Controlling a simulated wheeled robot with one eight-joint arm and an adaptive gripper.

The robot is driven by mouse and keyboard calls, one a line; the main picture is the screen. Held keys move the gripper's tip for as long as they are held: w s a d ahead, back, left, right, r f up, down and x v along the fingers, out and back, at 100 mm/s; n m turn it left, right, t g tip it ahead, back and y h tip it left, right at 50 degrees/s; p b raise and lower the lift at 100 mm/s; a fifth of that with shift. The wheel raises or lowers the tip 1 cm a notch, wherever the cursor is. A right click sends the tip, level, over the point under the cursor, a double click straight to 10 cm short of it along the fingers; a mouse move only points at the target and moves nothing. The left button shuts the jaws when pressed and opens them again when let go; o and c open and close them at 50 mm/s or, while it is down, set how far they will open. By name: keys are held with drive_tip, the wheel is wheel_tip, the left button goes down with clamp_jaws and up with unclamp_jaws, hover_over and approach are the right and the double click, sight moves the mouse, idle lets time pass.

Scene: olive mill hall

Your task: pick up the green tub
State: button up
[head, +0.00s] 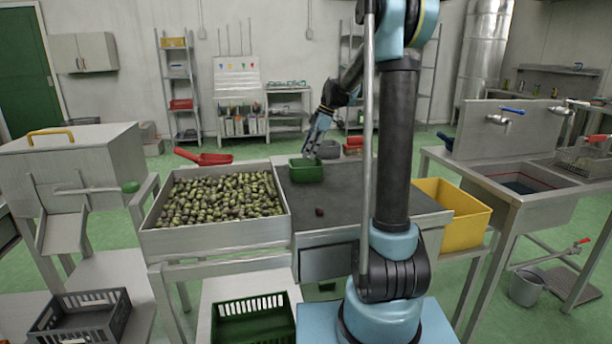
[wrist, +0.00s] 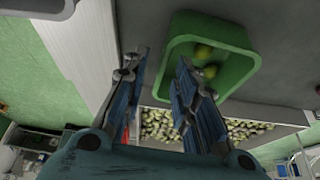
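The green tub (head: 304,174) stands on the dark grey bench top, just right of the olive tray. In the wrist view the tub (wrist: 243,83) shows a rounded rim and a few green olives inside. My gripper (head: 310,154) points down at the tub's rim. I cannot tell whether either finger touches the tub.
A metal tray (head: 217,240) full of olives adjoins the bench top (head: 345,203). A single dark olive (head: 319,212) lies on the bench. A red scoop (head: 204,157) lies behind the tray. A yellow bin (head: 465,220) stands to the right. A grey container (head: 328,150) is behind the tub.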

sight(304, 162)
drive_tip(key=shift+x, duration=2.7)
drive_tip(key=shift+s+a, duration=0.1)
drive_tip(key=shift+s, duration=0.05)
drive_tip(key=shift+c, duration=0.3)
clamp_jaws()
